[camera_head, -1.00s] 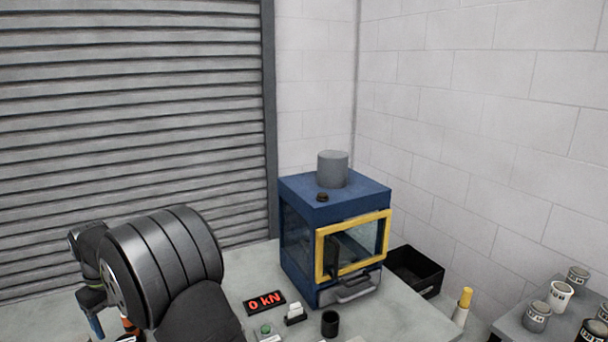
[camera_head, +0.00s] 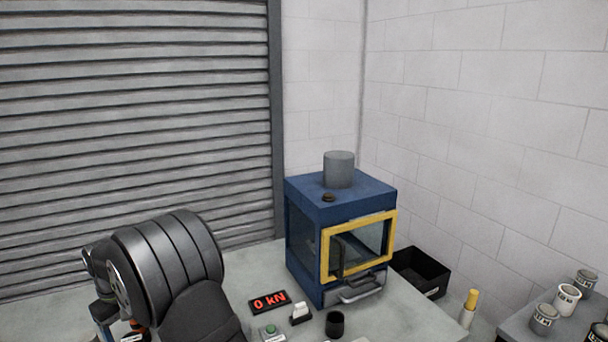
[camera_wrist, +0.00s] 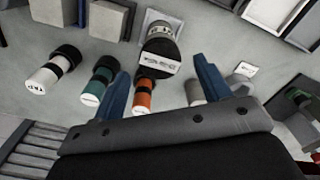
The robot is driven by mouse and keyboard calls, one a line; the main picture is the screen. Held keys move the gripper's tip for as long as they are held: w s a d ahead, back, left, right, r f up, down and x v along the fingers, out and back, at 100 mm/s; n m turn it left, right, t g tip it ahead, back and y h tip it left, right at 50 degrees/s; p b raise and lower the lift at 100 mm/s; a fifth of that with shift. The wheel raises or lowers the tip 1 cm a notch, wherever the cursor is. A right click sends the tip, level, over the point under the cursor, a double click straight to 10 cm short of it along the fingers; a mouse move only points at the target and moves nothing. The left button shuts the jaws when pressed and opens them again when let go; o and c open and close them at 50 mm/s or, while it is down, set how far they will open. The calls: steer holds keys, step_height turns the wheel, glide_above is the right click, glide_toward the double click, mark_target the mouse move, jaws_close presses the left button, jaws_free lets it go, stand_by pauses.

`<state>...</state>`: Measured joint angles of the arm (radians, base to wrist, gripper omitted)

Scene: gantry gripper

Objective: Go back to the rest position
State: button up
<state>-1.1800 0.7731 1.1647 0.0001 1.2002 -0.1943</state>
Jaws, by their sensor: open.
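My gripper (camera_wrist: 163,88) shows in the wrist view with two blue fingers spread wide apart and nothing held between them. Beyond the fingers, several capped cylinders stand on the grey bench top: a white one (camera_wrist: 50,76), a green one (camera_wrist: 95,88), an orange one (camera_wrist: 143,98) and a larger grey one with a dark labelled end (camera_wrist: 160,52). In the head view my dark arm covers the lower left, and the fingers are mostly hidden behind it.
A blue press cabinet (camera_head: 340,192) with a yellow-framed window (camera_head: 325,255) stands on the bench, beside a red "0 kN" display (camera_head: 270,302), a green button (camera_head: 270,330) and a black cup (camera_head: 335,324). A black bin (camera_head: 420,270) is right of it. Several cans (camera_head: 567,299) stand far right.

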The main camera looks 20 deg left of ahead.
step_height(320, 180, up, 2)
steer(key=w+d+r, duration=0.7)
steer(key=d, duration=0.3)
steer(key=s+d+f, duration=0.1)
steer(key=d+f, duration=0.4)
steer(key=d, duration=0.6)
steer(key=s+d+f, duration=0.1)
steer(key=d+f, duration=0.5)
steer(key=d, duration=0.5)
steer(key=s+a+f, duration=0.1)
steer(key=a, duration=0.1)
steer(key=s+a+f, duration=0.1)
steer(key=a+f, duration=0.1)
steer(key=s+a+f, duration=0.1)
steer(key=a+f, duration=0.1)
steer(key=shift+s+a, duration=0.3)
steer(key=shift+a, duration=0.05)
steer(key=shift+s+a+f, duration=0.15)
steer(key=shift+a+f, duration=0.15)
steer(key=shift+a, duration=0.15)
steer(key=shift+d+r, duration=0.1)
steer(key=w+d+r, duration=0.4)
steer(key=d+r, duration=0.1)
steer(key=d, duration=0.3)
steer(key=w+a+r, duration=0.2)
steer(key=a+r, duration=0.2)
steer(key=a, duration=0.6)
steer(key=shift+w+r, duration=0.15)
steer(key=shift+r, duration=0.2)
